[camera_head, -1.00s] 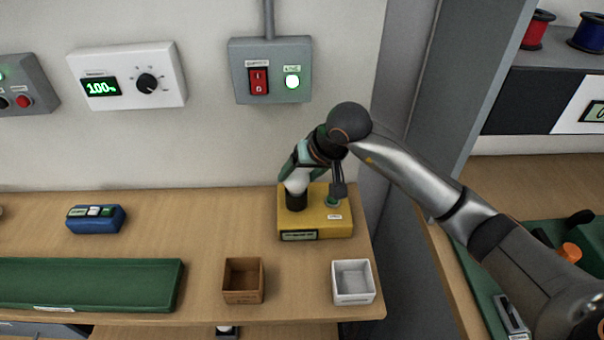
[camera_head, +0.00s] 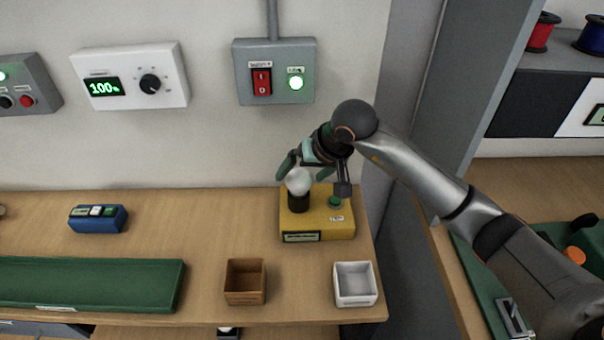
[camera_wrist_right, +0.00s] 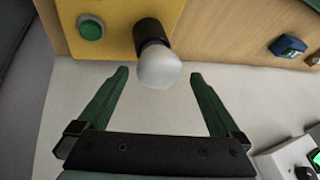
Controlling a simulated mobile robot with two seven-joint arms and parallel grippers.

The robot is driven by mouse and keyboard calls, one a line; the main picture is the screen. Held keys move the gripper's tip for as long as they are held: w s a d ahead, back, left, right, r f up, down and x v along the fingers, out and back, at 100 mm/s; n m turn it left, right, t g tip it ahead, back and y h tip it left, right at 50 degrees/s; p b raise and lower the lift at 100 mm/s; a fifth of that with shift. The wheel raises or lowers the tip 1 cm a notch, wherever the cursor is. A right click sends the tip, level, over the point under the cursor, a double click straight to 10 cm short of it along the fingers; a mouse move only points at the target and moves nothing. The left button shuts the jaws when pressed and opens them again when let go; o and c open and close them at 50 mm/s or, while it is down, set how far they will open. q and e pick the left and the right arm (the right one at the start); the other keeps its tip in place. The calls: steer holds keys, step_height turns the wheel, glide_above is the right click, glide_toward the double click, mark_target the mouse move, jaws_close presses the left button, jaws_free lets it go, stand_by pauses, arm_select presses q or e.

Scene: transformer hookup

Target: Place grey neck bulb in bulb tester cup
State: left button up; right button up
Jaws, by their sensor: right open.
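The bulb (camera_head: 299,181) stands upright with its lower end in the black cup (camera_head: 298,203) of the yellow bulb tester (camera_head: 318,223). Its white globe shows; its neck is hidden in the cup. My right gripper (camera_head: 307,175) is open just above and around the globe, apart from it. In the right wrist view, the bulb (camera_wrist_right: 159,68) sits in the black cup (camera_wrist_right: 150,34), beyond and between the spread green fingers (camera_wrist_right: 158,78). The tester's green button (camera_wrist_right: 91,28) is beside the cup. My left gripper is not in view.
A brown box (camera_head: 245,283) and a white box (camera_head: 355,285) stand in front of the tester. A green mat or tray (camera_head: 90,285) and a blue button box (camera_head: 98,218) are to the left. The wall switch box (camera_head: 274,72) is behind.

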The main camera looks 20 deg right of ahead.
steer(key=v, duration=1.1)
stand_by(1.7)
